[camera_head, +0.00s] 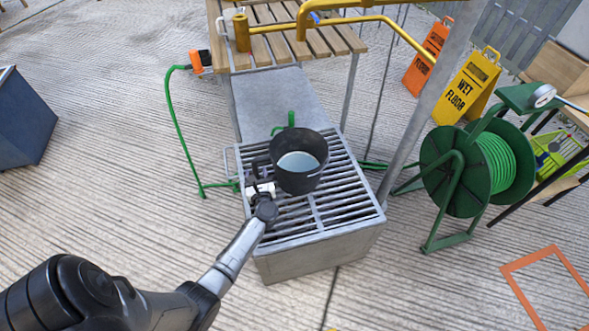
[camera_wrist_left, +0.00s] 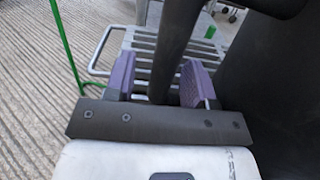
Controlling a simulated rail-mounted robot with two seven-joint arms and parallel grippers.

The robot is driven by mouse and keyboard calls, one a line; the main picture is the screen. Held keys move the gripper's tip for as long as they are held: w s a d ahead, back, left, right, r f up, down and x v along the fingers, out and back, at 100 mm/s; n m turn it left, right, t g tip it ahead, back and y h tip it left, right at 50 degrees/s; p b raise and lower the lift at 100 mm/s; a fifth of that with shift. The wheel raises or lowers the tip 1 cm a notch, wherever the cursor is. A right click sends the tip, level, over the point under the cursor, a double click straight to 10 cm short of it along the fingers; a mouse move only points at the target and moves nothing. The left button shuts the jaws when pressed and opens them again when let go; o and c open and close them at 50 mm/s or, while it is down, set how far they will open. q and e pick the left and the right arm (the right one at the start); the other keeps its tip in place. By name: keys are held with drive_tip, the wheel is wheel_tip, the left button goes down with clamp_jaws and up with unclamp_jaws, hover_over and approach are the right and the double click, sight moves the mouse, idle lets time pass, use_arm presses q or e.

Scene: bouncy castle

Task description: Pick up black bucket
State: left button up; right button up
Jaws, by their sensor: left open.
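The black bucket (camera_head: 303,181) stands upright on a slatted metal grate (camera_head: 345,205) in the head view, with pale water or a light bottom showing inside. Its dark side handle (camera_head: 255,170) faces left. My left gripper (camera_head: 262,189) is at the handle, close to the bucket's left wall. In the left wrist view, the purple fingers of my left gripper (camera_wrist_left: 159,82) are apart, with the black handle (camera_wrist_left: 177,40) running between them. The handle looks nearer the right finger; contact is unclear. The bucket wall (camera_wrist_left: 275,85) fills the right side there. My right gripper is out of view.
A yellow pipe (camera_head: 350,22) and grey post (camera_head: 425,100) stand behind and right of the grate. A green hose reel (camera_head: 456,170) is at the right. A green hose (camera_head: 180,130) lies left. Wet floor signs (camera_head: 468,88) stand at the back right.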

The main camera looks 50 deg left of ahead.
use_arm(q)
drive_tip(key=shift+d, duration=0.1)
clamp_jaws()
idle(0.3)
idle(0.9)
drive_tip(key=shift+r, duration=0.15)
